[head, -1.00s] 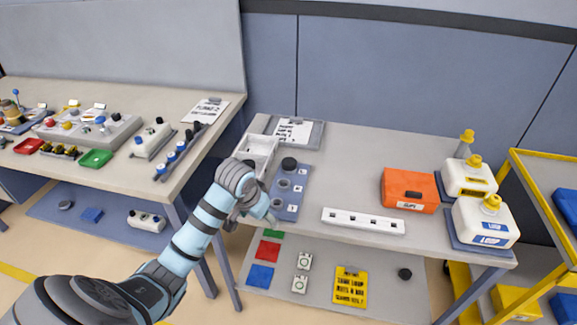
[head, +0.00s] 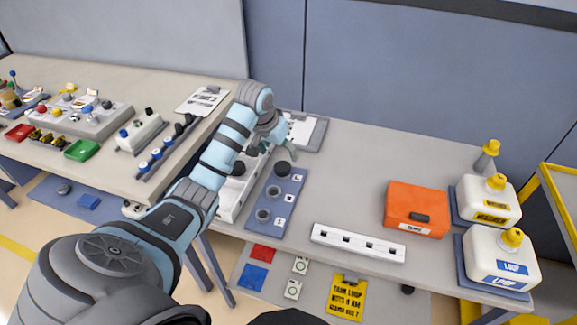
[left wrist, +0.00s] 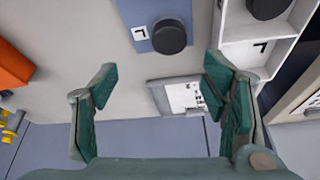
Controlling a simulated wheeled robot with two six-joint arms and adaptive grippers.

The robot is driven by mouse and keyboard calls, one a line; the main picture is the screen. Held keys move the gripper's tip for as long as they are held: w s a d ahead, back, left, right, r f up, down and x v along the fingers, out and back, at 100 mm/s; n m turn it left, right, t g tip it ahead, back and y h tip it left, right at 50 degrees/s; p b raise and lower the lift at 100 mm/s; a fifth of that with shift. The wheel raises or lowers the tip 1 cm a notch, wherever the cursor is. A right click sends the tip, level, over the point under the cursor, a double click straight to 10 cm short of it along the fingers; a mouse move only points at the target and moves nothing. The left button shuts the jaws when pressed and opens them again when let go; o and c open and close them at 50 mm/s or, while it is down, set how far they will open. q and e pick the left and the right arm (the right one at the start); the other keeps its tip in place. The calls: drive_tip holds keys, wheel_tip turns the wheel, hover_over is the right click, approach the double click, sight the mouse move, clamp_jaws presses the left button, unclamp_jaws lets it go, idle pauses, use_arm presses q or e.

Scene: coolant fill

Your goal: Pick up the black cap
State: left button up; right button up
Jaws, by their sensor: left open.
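A round black cap (head: 283,169) sits at the far end of a blue-grey plate (head: 283,221) on the bench, above two ring-shaped sockets. A second black cap (head: 237,168) lies in the white tray (head: 231,205) left of the plate, partly beside my arm. My left gripper (head: 281,147) is open and empty, just behind the cap on the plate. In the left wrist view, the plate's cap (left wrist: 169,36) shows beyond the open fingers (left wrist: 160,95), apart from them. The tray's cap (left wrist: 268,5) is cut off at the top edge. My right gripper is not in view.
A clipboard (head: 308,133) lies behind the gripper. A white slotted bar (head: 358,243), an orange box (head: 416,207) and two white jugs with yellow caps (head: 500,255) stand to the right. Another dark round piece (head: 407,289) is on the lower shelf. The bench's back middle is clear.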

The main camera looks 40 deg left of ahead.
sight(283, 166)
use_arm(q)
drive_tip(key=x, duration=0.3)
drive_tip(key=a+b+x, duration=0.1)
drive_tip(key=x, duration=0.3)
drive_tip(key=b+x, duration=0.1)
drive_tip(key=x, duration=0.2)
drive_tip(key=shift+a+f, duration=0.25)
drive_tip(key=shift+f, duration=0.05)
drive_tip(key=shift+r, duration=0.15)
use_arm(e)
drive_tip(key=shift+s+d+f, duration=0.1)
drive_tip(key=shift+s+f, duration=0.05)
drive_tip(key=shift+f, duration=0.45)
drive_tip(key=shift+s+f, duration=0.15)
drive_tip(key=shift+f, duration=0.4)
use_arm(q)
drive_tip(key=shift+s, duration=0.1)
drive_tip(key=shift+c, duration=0.8)
drive_tip(key=c, duration=0.9)
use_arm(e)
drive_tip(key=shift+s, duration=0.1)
use_arm(q)
drive_tip(key=shift+c, duration=0.2)
